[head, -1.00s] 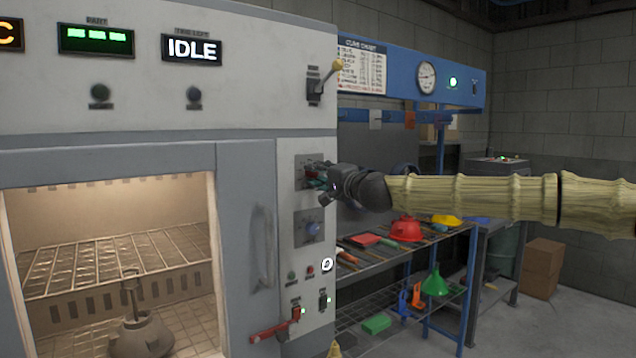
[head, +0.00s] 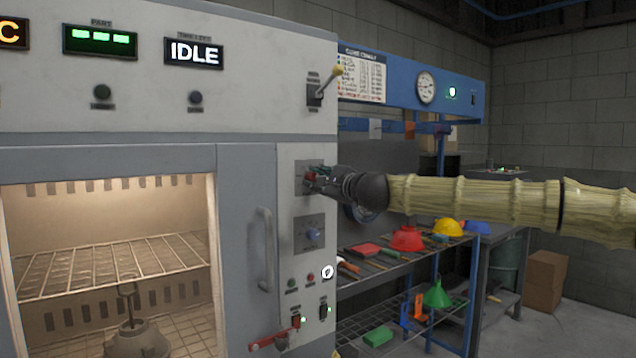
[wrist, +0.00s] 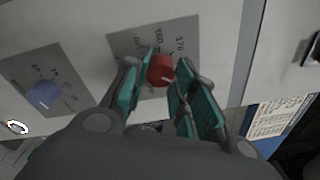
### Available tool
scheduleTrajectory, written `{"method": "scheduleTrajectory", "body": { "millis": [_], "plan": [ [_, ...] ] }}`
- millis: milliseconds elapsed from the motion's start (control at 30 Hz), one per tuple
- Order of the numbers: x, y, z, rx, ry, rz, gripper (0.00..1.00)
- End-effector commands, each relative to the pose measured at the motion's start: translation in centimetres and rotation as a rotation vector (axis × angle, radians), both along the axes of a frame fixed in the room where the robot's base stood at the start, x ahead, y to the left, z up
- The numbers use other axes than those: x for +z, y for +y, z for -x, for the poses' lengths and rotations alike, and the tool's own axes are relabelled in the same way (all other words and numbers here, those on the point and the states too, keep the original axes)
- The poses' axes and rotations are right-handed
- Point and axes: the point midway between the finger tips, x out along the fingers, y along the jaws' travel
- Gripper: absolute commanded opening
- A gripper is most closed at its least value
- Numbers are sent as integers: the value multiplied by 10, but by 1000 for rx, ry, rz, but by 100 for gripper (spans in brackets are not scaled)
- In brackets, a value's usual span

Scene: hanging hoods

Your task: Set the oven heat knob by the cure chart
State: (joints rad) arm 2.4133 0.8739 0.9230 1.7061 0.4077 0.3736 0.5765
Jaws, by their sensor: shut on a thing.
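The red heat knob (wrist: 160,69) sits on a grey dial plate (wrist: 122,47) on the oven's side panel; printed numbers including 170 and 160 show beside it. A light pointer mark shows on the knob. My gripper (wrist: 165,64) has its teal fingers shut on either side of the red knob. In the head view my gripper (head: 316,178) reaches the upper dial from the right and partly hides it. The cure chart (head: 362,78) hangs on the blue frame right of the oven; its rows are too small to read. It also shows in the wrist view (wrist: 275,113).
A blue knob (head: 312,235) sits on the plate below. The oven door handle (head: 265,248) is left of the panel, and a red lever (head: 270,341) is low down.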

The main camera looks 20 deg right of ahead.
Motion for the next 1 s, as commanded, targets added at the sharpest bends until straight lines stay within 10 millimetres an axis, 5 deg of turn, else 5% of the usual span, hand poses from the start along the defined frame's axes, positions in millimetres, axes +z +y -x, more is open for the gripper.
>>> {"method": "scheduleTrajectory", "body": {
  "millis": [500,533,633,1000],
  "plan": [
    [1,-3,-1,-5,7,-21,3],
    [1,-3,-1,-5,7,-21,29],
    [0,-2,-1,-4,6,-20,47],
    [0,-1,1,-1,7,-20,50]
  ]
}}
